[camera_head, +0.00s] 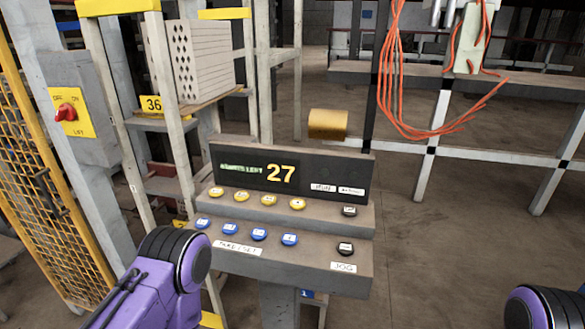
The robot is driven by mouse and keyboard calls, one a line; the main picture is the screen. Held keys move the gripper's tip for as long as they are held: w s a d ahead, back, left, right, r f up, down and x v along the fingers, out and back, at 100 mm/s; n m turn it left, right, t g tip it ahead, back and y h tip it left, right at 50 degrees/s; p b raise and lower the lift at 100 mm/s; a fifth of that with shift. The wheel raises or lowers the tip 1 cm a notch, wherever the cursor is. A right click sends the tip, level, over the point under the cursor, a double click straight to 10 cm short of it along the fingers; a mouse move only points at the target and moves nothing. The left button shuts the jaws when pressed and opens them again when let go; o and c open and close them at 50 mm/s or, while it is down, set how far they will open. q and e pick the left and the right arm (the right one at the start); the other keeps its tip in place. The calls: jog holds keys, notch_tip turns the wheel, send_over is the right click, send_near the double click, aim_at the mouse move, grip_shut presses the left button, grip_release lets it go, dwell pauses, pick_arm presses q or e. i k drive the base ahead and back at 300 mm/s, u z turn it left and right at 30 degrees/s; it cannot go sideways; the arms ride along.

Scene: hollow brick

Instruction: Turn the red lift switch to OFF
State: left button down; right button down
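The red lift switch (65,112) is a rotary knob on a yellow plate (72,113) at the far left. The plate is on a grey box (93,80) fixed to a grey post. Small lettering stands above the knob and "LIFT" is below it. The knob's exact setting is too small to tell. Purple and black links of my arms show at the bottom left and bottom right corners. Neither gripper is in view, and nothing of mine touches the switch.
A yellow mesh gate (30,150) stands left of the box. A console (285,225) with yellow, blue and black buttons and a display reading 27 stands in the middle. A rack holds pale hollow bricks (195,60). Orange cables (395,90) hang at the upper right.

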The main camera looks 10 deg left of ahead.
aim_at(66, 112)
jog(key=u, duration=1.45)
jog(key=i, duration=0.5)
jog(key=z, duration=0.7)
